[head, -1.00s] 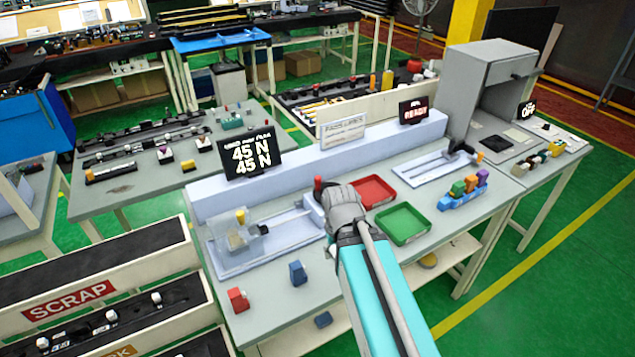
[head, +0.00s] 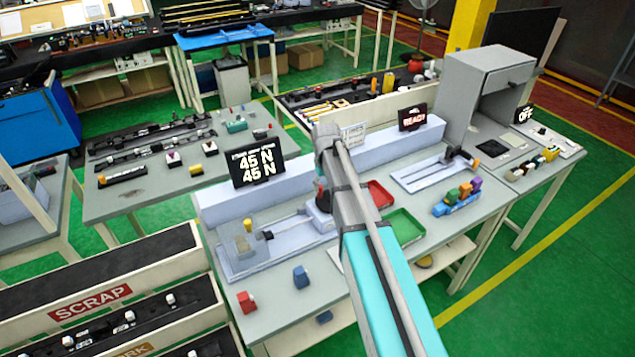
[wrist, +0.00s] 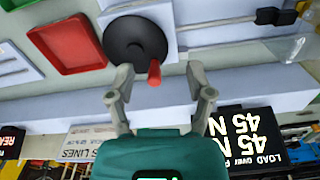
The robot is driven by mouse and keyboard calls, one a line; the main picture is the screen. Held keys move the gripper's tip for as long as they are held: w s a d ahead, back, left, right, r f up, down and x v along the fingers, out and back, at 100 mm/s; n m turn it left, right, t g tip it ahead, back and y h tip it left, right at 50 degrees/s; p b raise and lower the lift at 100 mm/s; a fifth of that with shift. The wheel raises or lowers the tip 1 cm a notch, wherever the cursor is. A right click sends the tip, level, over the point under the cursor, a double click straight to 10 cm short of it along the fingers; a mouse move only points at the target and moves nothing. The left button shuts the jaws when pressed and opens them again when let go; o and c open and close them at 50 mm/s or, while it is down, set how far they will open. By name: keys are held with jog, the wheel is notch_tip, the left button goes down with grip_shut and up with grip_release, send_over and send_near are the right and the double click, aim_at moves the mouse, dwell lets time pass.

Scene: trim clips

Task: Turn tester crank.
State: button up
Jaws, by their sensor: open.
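The tester crank shows in the wrist view as a black disc (wrist: 132,42) with a red handle (wrist: 155,73) at its edge. My gripper (wrist: 159,70) is open, with one finger on each side of the red handle in that picture. I cannot tell how deep the handle sits between the fingers, and I see no grip on it. In the head view my arm hides most of the crank. The tester bed (head: 290,232) with its rod and a clear box (head: 243,243) lies to the left. The display (head: 256,163) reads 45 N twice.
A red tray (head: 380,194) and a green tray (head: 405,228) lie right of my arm. A red clip (head: 246,301) and a blue clip (head: 300,277) stand near the bench's front edge. A raised ledge (head: 222,205) with signs runs along the back.

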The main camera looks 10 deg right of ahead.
notch_tip(320, 180, up, 4)
jog(key=p, duration=0.2)
send_over(320, 187)
jog(key=shift+w+f+n, duration=0.15)
jog(key=shift+f+n, duration=0.05)
jog(key=shift+n, duration=0.2)
jog(key=shift+f, duration=0.15)
notch_tip(320, 187, down, 14)
jog(key=b, duration=1.3)
jog(key=shift+r, duration=0.25)
grip_shut()
